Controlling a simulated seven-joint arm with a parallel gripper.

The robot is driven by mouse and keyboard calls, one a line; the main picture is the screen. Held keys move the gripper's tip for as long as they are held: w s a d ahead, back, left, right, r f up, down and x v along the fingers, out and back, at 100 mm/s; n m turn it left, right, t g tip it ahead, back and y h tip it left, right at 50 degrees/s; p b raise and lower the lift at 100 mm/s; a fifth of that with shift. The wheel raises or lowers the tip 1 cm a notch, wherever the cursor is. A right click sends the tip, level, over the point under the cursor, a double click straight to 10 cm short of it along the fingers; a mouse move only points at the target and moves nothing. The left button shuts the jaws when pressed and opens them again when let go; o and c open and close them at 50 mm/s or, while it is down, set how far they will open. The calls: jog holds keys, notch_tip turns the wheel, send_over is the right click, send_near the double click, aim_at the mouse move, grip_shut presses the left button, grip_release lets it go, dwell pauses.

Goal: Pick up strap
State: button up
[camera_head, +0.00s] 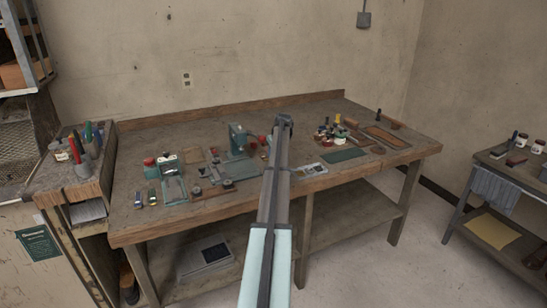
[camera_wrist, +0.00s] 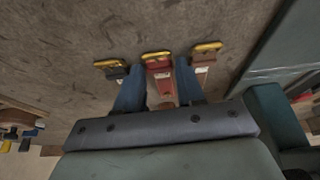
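Three short straps with yellow metal loops lie side by side on the worn bench top in the wrist view: a dark one (camera_wrist: 117,72), a red one (camera_wrist: 159,72) and a brown one (camera_wrist: 203,62). My gripper (camera_wrist: 159,84) is open, with its blue fingers on either side of the red strap. Gaps seem to show between the fingers and the red strap; whether the fingertips touch the bench is not clear.
A green machine (camera_head: 238,140) stands on the wooden bench (camera_head: 130,222), left of my arm. Bottles and jars (camera_head: 333,128) and a green mat (camera_head: 345,155) lie to the right. A teal edge (camera_wrist: 285,50) is close at right in the wrist view.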

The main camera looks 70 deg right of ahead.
jog(key=c, duration=0.6)
